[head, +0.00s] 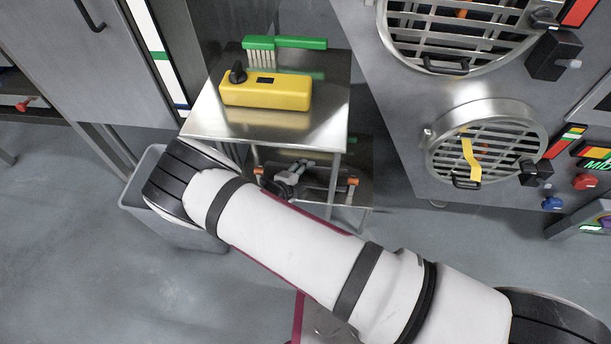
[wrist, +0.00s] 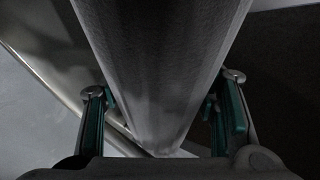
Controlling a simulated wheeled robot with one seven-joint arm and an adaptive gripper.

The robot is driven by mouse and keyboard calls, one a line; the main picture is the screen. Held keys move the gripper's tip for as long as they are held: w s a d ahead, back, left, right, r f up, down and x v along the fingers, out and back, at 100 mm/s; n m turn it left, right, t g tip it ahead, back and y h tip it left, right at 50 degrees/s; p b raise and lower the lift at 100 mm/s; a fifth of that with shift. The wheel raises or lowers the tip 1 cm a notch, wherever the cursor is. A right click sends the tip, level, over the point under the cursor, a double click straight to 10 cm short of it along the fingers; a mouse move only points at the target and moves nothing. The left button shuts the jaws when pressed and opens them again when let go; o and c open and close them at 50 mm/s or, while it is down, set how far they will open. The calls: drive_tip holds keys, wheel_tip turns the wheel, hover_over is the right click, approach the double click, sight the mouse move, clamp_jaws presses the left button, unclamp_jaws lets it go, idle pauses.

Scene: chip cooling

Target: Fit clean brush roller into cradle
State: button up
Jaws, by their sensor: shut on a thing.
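In the wrist view, a thick grey cylinder, seemingly the brush roller (wrist: 160,70), runs between the two fingers of my gripper (wrist: 160,108). My gripper is shut on it, with a dark-green-padded finger on each side. The roller's far end is out of frame, and its surface is too dim to judge as clean. In the head view, a low rack with orange end pieces (head: 352,183) stands under the steel table and may be the cradle. Grey and dark parts (head: 290,177) show between its ends, partly behind my arm. I cannot tell whether the roller touches the rack.
A steel table (head: 215,125) holds a yellow box with a black knob (head: 265,92) and a green brush (head: 285,43). A grey bin (head: 135,195) stands at the left, partly behind my arm. A machine with round grilles (head: 487,140) stands at the right.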

drive_tip(key=shift+r+p, duration=0.6)
drive_tip(key=shift+r, duration=0.35)
drive_tip(key=shift+s+r+p, duration=0.25)
drive_tip(key=shift+r+p, duration=0.5)
drive_tip(key=shift+r, duration=0.3)
drive_tip(key=s+r+p, duration=0.1)
drive_tip(key=s+p, duration=0.4)
drive_tip(key=s, duration=2.2)
drive_tip(key=shift+s+a, duration=0.25)
